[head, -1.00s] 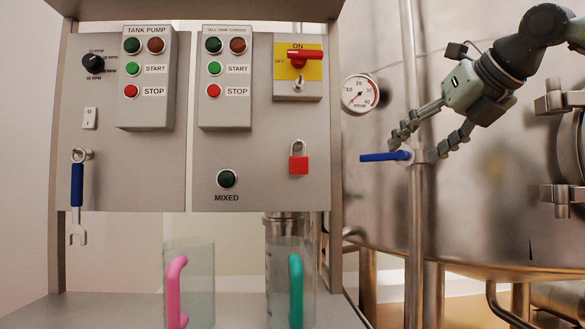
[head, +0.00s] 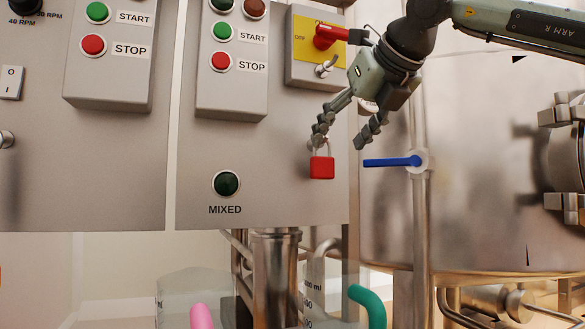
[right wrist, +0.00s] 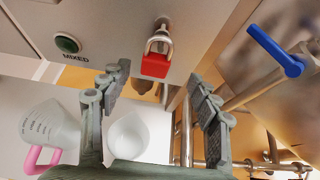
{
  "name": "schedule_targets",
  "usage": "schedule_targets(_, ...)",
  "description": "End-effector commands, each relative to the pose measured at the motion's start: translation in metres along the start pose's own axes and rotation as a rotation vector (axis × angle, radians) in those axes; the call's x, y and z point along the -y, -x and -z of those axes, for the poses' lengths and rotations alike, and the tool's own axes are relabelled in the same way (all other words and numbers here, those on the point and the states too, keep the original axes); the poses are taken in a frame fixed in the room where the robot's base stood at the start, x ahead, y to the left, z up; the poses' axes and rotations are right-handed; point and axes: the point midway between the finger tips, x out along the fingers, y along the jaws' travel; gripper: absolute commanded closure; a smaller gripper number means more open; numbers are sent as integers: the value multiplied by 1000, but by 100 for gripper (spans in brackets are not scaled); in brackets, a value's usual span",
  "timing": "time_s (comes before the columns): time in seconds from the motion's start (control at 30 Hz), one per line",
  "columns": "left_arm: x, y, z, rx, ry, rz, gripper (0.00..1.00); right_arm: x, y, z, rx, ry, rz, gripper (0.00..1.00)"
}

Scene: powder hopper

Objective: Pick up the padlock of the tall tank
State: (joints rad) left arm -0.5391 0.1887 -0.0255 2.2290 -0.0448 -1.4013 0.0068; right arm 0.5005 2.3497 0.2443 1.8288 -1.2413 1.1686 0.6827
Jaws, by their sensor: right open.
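A red padlock (head: 322,167) with a metal shackle hangs on the grey control panel, right of the MIXED lamp. It also shows in the right wrist view (right wrist: 155,65), hanging from a metal fitting. My right gripper (head: 338,147) is open and empty, with its fingers just above and in front of the padlock in the head view; the left finger overlaps the top of the shackle. In the right wrist view the padlock lies beyond and between the open fingertips (right wrist: 158,80), apart from them. My left gripper is not in view.
A blue-handled valve (head: 393,162) on a vertical pipe is close right of the padlock. A red rotary switch (head: 327,37) and a small toggle sit above it. Pitchers with pink (head: 201,317) and green (head: 368,304) handles stand below the panel. The tank fills the right side.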

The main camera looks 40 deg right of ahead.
Motion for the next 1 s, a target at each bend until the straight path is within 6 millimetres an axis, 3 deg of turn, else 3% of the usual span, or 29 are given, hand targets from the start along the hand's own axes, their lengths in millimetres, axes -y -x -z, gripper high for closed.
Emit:
schedule_targets(0.3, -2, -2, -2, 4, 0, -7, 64, -1, -32, 1, -4, 1, 0, 38)
schedule_targets(0.6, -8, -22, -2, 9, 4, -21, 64, -6, -73, 3, -3, -1, -1, 38)
schedule_targets(0.9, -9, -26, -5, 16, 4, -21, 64, -6, -78, 3, 0, -1, 0, 38)
schedule_targets(1.0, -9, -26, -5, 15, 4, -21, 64, -6, -78, 3, 0, -1, 0, 49)
